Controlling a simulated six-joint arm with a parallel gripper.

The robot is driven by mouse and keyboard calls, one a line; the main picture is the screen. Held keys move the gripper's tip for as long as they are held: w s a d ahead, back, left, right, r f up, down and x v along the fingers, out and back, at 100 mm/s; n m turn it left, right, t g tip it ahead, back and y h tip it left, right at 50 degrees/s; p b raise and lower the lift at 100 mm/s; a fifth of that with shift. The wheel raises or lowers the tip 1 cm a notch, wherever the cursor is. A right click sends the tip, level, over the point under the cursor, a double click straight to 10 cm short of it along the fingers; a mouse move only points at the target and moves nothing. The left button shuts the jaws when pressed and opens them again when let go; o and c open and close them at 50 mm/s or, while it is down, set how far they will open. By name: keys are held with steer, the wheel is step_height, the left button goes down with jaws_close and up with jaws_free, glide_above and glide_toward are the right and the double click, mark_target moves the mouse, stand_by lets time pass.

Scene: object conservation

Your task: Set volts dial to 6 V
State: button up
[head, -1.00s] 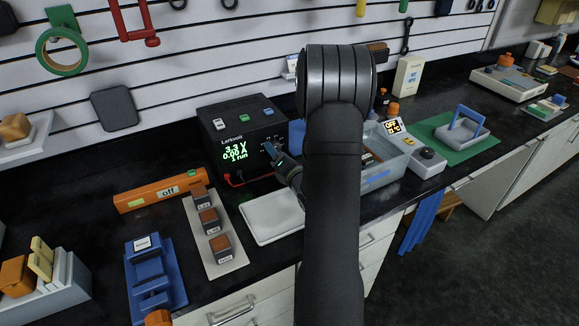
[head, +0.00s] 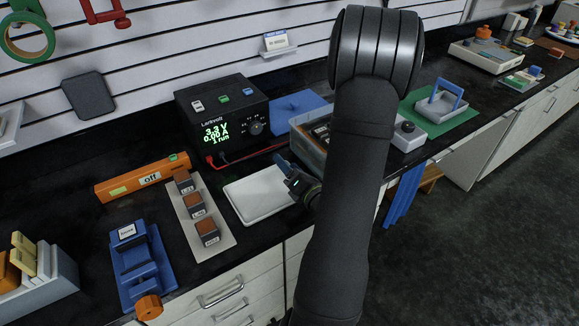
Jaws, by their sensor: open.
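The black Larkvolt power supply (head: 222,115) stands on the dark bench against the slatted wall. Its green display (head: 215,132) reads 3.3 V, 0.00 A and 1 run. A round dial (head: 256,128) is on the right of its front face, in plain view. My gripper (head: 284,164) is open and empty, over the right edge of the white tray, below and to the right of the dial and apart from it. My arm hides part of the bench on the right.
A white tray (head: 245,200) lies in front of the supply. Red and black leads (head: 250,155) run from its front. An orange bar marked off (head: 125,182), a strip of small blocks (head: 190,190) and a blue fixture (head: 140,255) are to the left. A clear bin (head: 300,140) stands to the right.

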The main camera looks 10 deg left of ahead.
mark_target(258, 129)
stand_by(0.3)
steer(key=n, duration=0.5)
steer(key=shift+d+r, duration=0.2)
steer(key=shift+n, duration=0.5)
steer(key=x, duration=1.7)
steer(key=shift+w+a, duration=0.1)
steer(key=shift+a, duration=0.05)
steer(key=c, duration=1)
steer(key=shift+o, duration=0.2)
